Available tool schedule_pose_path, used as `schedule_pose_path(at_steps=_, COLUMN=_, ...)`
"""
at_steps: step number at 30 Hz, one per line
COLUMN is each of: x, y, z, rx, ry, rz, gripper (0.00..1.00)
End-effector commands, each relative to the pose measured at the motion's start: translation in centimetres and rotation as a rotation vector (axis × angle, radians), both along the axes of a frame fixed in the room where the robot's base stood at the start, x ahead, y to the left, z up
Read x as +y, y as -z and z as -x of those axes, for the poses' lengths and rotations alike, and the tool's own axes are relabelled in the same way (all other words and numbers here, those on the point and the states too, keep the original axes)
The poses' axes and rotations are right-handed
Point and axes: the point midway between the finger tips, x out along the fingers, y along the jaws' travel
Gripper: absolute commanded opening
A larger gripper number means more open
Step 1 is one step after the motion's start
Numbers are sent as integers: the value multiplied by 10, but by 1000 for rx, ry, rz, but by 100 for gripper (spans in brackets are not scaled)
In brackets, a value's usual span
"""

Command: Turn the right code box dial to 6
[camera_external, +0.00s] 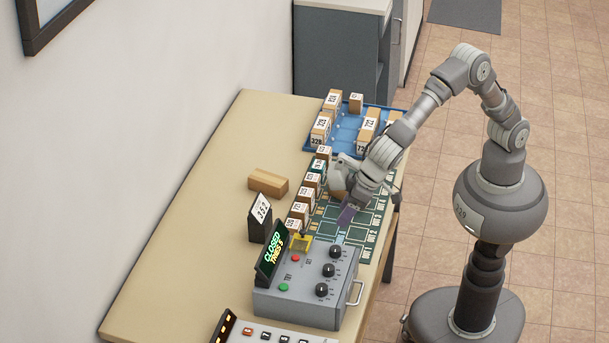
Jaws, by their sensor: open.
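The grey code box (305,288) stands on the table with a dark "CLOSED TRIES 3" display (271,247) at its left. Three black dials sit in a row on its top: a far dial (336,251), a middle dial (328,270) and a near dial (322,290). Which one counts as the right dial is not marked, and their settings are too small to read. My gripper (346,207) is open above the green slotted board, beyond the far dial and apart from the box. My arm partly hides the board.
Numbered boxes (300,211) line the left of the green board (362,234). A blue tray (346,132) with more boxes is behind. A brown block (268,182) and a "352" sign (261,209) stand left. A keypad panel (262,332) is nearest. The table's left side is clear.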

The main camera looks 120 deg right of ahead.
Motion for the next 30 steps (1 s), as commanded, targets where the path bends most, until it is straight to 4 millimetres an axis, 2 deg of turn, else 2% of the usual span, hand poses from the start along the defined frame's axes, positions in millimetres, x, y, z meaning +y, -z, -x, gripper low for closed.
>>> schedule_pose_path(at_steps=1, x=1, y=24, z=3, rx=40, ry=31, rz=4, gripper=59)
schedule_pose_path(at_steps=3, x=2, y=49, z=7, rx=71, ry=70, rz=8, gripper=59)
schedule_pose_path(at_steps=8, x=-1, y=77, z=8, rx=92, ry=102, rz=11, gripper=59)
schedule_pose_path(at_steps=15, x=-13, y=116, z=-4, rx=91, ry=102, rz=10, gripper=59)
schedule_pose_path(at_steps=21, x=-18, y=136, z=-10, rx=89, ry=100, rz=10, gripper=59)
schedule_pose_path(at_steps=30, x=-19, y=138, z=-11, rx=88, ry=99, rz=10, gripper=59)
